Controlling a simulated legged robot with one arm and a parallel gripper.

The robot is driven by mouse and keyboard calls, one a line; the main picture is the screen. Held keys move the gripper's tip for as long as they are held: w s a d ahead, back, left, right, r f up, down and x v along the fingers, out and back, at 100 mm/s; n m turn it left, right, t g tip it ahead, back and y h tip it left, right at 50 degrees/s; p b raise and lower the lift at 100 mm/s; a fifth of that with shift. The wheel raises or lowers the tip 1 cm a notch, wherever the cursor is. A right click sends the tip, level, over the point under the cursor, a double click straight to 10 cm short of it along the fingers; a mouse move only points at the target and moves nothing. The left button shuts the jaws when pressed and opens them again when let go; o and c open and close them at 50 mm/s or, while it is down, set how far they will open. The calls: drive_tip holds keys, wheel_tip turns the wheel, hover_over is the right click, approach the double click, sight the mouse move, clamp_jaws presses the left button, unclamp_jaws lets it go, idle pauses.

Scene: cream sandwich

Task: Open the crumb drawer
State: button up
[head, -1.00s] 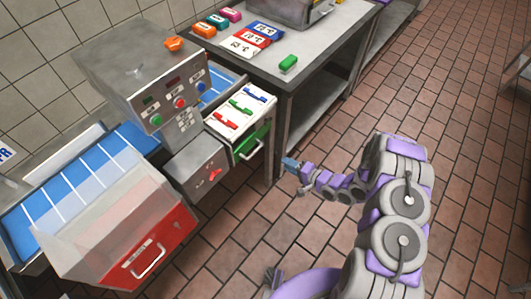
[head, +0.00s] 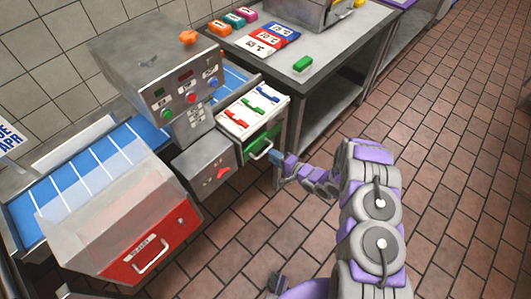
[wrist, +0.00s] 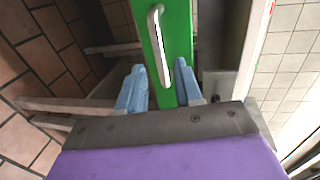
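A green-fronted drawer (head: 262,146) with a pale bar handle (head: 261,153) sits at the right side of the grey machine. A red-fronted drawer (head: 165,250) with a bar handle and small label sits at its lower left. I cannot read which is the crumb drawer. My gripper (head: 277,157) is just right of the green drawer's handle. In the wrist view my gripper (wrist: 160,65) is open, with blue fingers on both sides of the lower part of the handle (wrist: 158,45) on the green front (wrist: 178,30). Contact with the handle cannot be told.
A white tray (head: 240,122) with red, green and blue handled items is above the green front. The machine (head: 165,75) has coloured buttons and a blue belt (head: 90,170). A steel table (head: 325,65) stands behind. Tiled floor (head: 450,200) is clear at right.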

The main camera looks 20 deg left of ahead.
sight(265, 151)
drive_tip(key=shift+b+x, duration=0.45)
drive_tip(key=shift+x, duration=2.25)
drive_tip(key=shift+c, duration=0.3)
clamp_jaws()
drive_tip(key=shift+s+d+f, duration=0.1)
